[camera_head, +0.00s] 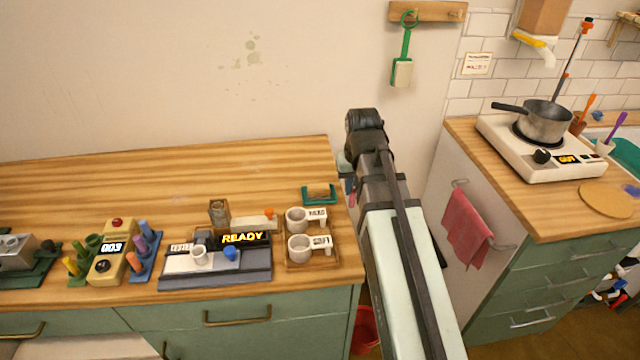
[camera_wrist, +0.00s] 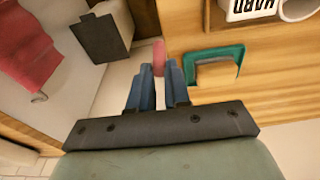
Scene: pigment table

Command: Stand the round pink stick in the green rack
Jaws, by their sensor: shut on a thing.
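My gripper (camera_wrist: 160,74) is shut on the round pink stick (camera_wrist: 159,57), which shows just past the blue fingertips in the wrist view. In the head view my arm hides most of the fingers and the stick, at the right end of the wooden counter. The stick appears to be over or just beyond that end, beside a teal bracket. The green rack (camera_head: 77,281) stands at the left of the counter, far from my gripper. It holds a yellow stick and green sticks.
A blue rack (camera_head: 143,272) with coloured sticks stands right of a device reading 003 (camera_head: 111,250). A READY device (camera_head: 215,272), two mugs (camera_head: 297,247) and the teal bracket (camera_head: 319,196) lie between. The back of the counter is clear. A gap separates the stove counter.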

